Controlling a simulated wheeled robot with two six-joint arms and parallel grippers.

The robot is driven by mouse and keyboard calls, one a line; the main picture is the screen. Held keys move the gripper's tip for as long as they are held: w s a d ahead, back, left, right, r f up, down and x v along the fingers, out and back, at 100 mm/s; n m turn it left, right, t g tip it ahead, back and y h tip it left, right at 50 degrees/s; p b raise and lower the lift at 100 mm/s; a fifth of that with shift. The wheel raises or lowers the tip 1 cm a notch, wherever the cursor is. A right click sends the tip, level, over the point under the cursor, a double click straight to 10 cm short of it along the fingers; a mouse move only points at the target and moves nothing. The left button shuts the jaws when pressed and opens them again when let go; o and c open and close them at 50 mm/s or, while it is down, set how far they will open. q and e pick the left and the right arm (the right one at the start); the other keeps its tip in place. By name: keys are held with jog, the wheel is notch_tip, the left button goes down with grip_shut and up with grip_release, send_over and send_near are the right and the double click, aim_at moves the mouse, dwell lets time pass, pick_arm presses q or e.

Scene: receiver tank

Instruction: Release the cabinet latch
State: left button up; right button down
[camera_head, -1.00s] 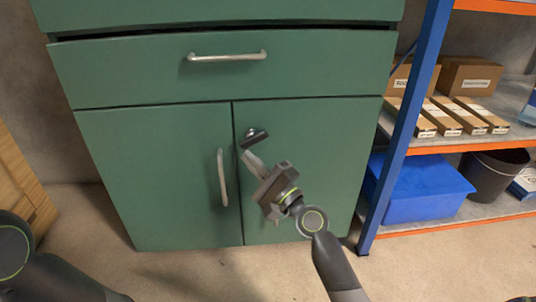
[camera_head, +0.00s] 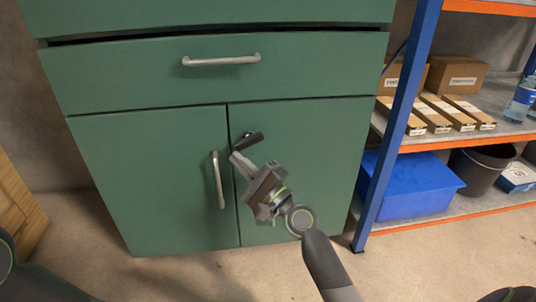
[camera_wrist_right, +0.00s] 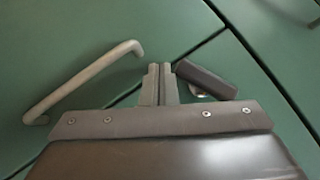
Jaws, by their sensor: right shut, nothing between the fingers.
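The cabinet latch (camera_head: 248,141) is a short dark turning handle near the top inner corner of the right green door (camera_head: 320,150). It sits tilted, its right end higher than its left in the head view. My right gripper (camera_head: 236,158) is shut and empty, its fingertips just below the latch's left end. In the right wrist view, the shut fingers (camera_wrist_right: 158,82) lie right beside the latch (camera_wrist_right: 208,82), at its left end; I cannot tell whether they touch. Both doors look closed. My left gripper is out of view.
A grey vertical handle (camera_head: 218,180) is on the left door, just left of my right gripper. A drawer with a handle (camera_head: 221,60) is above. A blue-posted shelf (camera_head: 400,120) with boxes and a blue bin (camera_head: 418,188) stands right. Floor in front is bare.

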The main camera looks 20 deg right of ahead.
jog(key=shift+s, duration=0.1)
dwell(0.8)
jog(key=b+v, duration=0.5)
jog(key=v, duration=1.2)
jog(key=shift+b, duration=0.35)
jog(key=shift+s, duration=0.1)
